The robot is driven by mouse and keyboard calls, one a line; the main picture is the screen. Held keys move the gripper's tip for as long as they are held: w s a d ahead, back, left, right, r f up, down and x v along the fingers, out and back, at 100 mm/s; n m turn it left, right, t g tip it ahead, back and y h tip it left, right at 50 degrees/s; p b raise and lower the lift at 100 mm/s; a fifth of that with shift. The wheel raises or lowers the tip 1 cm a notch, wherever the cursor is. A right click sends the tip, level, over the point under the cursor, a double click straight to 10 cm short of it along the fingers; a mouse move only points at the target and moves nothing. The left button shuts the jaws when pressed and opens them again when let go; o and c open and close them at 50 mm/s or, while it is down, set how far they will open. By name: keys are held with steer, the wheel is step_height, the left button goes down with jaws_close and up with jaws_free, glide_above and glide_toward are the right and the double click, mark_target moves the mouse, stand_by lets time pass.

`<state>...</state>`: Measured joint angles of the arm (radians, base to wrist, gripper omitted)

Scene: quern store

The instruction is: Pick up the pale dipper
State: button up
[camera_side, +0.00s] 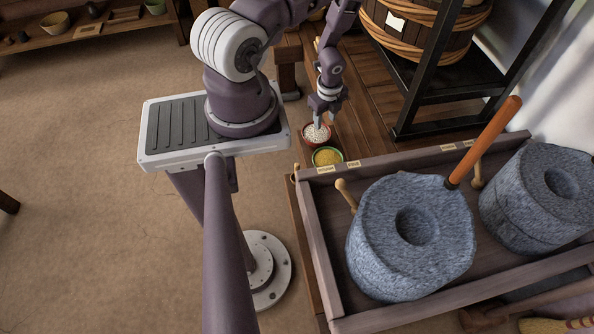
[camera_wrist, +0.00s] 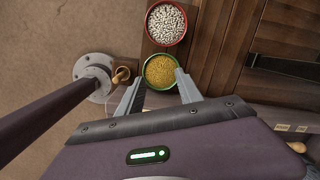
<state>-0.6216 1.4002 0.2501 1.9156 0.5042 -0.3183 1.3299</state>
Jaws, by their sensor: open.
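A small pale wooden piece with a rounded end (camera_wrist: 121,74) lies on a small brown ledge in the wrist view, left of my left fingertip. It may be the pale dipper, but it is too small to be sure. In the side view a tiny pale object (camera_side: 296,168) shows by the tray's near corner; I cannot tell if it is the same piece. My gripper (camera_side: 321,119) points down above the bowls, open and empty. In the wrist view its fingertips (camera_wrist: 159,78) frame the green bowl of yellow grain (camera_wrist: 147,81).
A red bowl of white beans (camera_wrist: 150,28) stands beside the green bowl. A wooden tray (camera_side: 318,243) holds two stone querns (camera_side: 372,250) with pegs and an orange handle (camera_side: 488,138). A black stand (camera_side: 425,80) and a wooden tub (camera_side: 415,45) stand behind.

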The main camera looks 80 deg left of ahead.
mark_target(297, 164)
steer(key=s+d+f+m, duration=0.1)
steer(key=s+f, duration=0.2)
steer(key=s+d+f+m+h, duration=0.1)
steer(key=s+d+f, duration=0.1)
steer(key=s+f, duration=0.1)
steer(key=s+d+f, duration=0.2)
steer(key=s+f, duration=0.1)
steer(key=f, duration=0.1)
steer(key=shift+s+f+m+h, duration=0.1)
steer(key=shift+s+m+h, duration=0.2)
steer(key=shift+m, duration=0.1)
steer(key=f, duration=0.7)
steer(key=shift+s+d+f, duration=0.1)
steer(key=shift+s+f, duration=0.05)
steer(key=shift+s, duration=0.1)
jaws_close()
